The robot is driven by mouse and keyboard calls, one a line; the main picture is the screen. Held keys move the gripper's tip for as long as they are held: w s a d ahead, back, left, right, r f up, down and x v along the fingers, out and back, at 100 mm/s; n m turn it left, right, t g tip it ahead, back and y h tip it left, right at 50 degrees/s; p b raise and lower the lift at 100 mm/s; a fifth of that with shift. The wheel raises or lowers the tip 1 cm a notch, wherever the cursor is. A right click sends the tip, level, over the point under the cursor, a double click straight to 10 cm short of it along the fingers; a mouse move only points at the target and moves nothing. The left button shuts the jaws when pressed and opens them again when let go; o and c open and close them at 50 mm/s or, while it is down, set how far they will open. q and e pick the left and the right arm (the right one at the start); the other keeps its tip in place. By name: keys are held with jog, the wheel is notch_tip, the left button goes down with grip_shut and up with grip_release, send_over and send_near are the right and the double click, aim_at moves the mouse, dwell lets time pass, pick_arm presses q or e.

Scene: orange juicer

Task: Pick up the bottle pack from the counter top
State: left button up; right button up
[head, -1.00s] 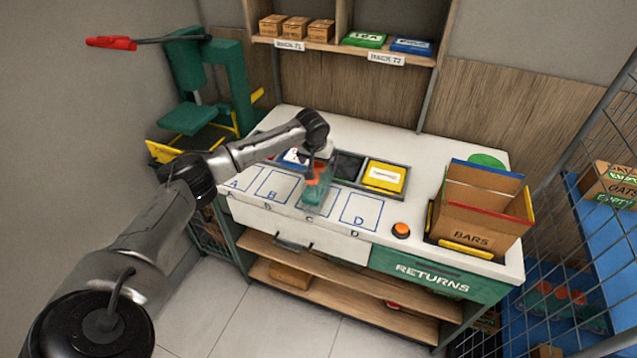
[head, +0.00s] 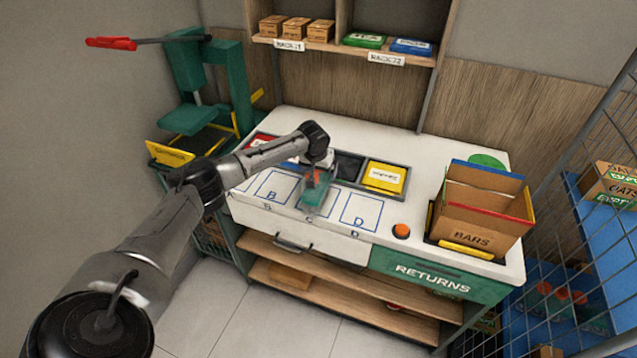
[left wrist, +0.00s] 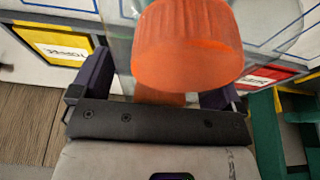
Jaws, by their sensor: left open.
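The bottle pack (head: 315,196) stands on the white counter top in the square marked C, a clear and teal pack with an orange cap. In the left wrist view the orange cap (left wrist: 188,45) is large and close, with clear bottle wall around it. My left gripper (head: 317,168) is right at the pack's top in the head view, partly hiding it. In the left wrist view its two dark fingers (left wrist: 162,82) are apart, one to each side of the cap. I cannot tell whether they touch the pack. My right gripper is not in view.
Marked squares B (head: 273,188) and D (head: 360,212) look empty. Behind them is a row of bins with a yellow one (head: 384,176). An orange button (head: 401,230) and a BARS carton (head: 470,222) stand to the right. A green press (head: 205,90) is at left.

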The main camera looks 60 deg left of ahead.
pick_arm(q)
jog(key=shift+f+p, duration=0.25)
jog(key=shift+p, duration=0.1)
dwell(0.4)
jog(key=shift+c, duration=0.2)
jog(key=c, duration=1.2)
